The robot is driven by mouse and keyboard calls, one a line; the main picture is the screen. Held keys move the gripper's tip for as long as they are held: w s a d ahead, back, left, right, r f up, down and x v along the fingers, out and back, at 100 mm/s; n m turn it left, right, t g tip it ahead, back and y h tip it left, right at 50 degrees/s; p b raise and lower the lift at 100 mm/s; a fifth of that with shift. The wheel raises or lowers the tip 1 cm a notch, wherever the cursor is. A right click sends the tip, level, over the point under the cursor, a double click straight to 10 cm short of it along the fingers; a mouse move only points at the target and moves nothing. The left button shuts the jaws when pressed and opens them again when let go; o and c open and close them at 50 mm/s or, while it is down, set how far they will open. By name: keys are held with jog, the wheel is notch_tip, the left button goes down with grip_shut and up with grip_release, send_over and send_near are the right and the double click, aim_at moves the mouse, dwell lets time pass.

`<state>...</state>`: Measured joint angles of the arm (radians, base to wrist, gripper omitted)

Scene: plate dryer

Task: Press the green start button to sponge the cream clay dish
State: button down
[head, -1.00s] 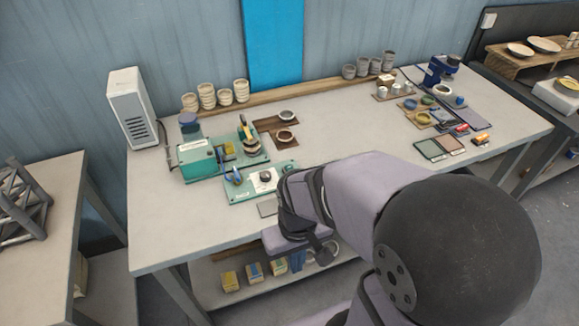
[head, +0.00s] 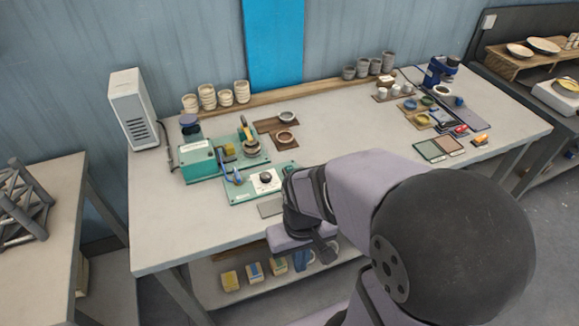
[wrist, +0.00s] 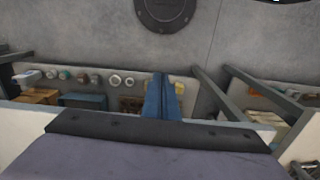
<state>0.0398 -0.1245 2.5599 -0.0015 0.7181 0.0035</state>
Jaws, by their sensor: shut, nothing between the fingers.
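The green machine (head: 197,160) stands on the left part of the bench, with a round holder (head: 250,148) at its right end. In front of it lies a green control panel (head: 240,194) with a black dial (head: 266,177) on a white label. My arm covers the panel's right end, and I cannot make out a green start button. Two small dishes sit on brown boards, a pale one (head: 287,116) and a darker-rimmed one (head: 285,135); I cannot tell which is the cream clay dish. My gripper (head: 303,262) is shut and empty, past the bench's front edge. Its blue fingers show together in the wrist view (wrist: 162,97).
A grey pad (head: 270,208) lies by the panel's front edge. Cups (head: 208,96) line the back. Boxes (head: 253,273) stand on the lower shelf. A blue device (head: 440,70) and tiles (head: 430,150) are at the right. The bench's left front is clear.

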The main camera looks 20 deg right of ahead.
jog(key=s+d+m+g+p, duration=0.1)
jog(key=d+m+g+p, duration=0.15)
jog(key=d+p, duration=0.45)
jog(key=w+d+f+n+t+h, duration=0.2)
jog(key=w+d+f+n, duration=0.15)
jog(key=w+d, duration=0.55)
jog(key=w+d+n+t, duration=0.1)
jog(key=w, duration=0.3)
jog(key=w+d+r+n+t, duration=0.1)
jog(key=w+n+t, duration=0.1)
jog(key=w, duration=0.2)
jog(key=w+d+n+t+h, duration=0.1)
jog(key=w+d, duration=0.1)
jog(key=w, duration=0.2)
jog(key=shift+w+r+t, duration=0.25)
jog(key=shift+r, duration=0.15)
jog(key=w+a+r+n+t+y, duration=0.5)
jog(key=w+a, duration=0.4)
jog(key=w, duration=0.3)
notch_tip(320, 180, up, 2)
jog(key=shift+r+n, duration=0.25)
jog(key=shift+n, duration=0.65)
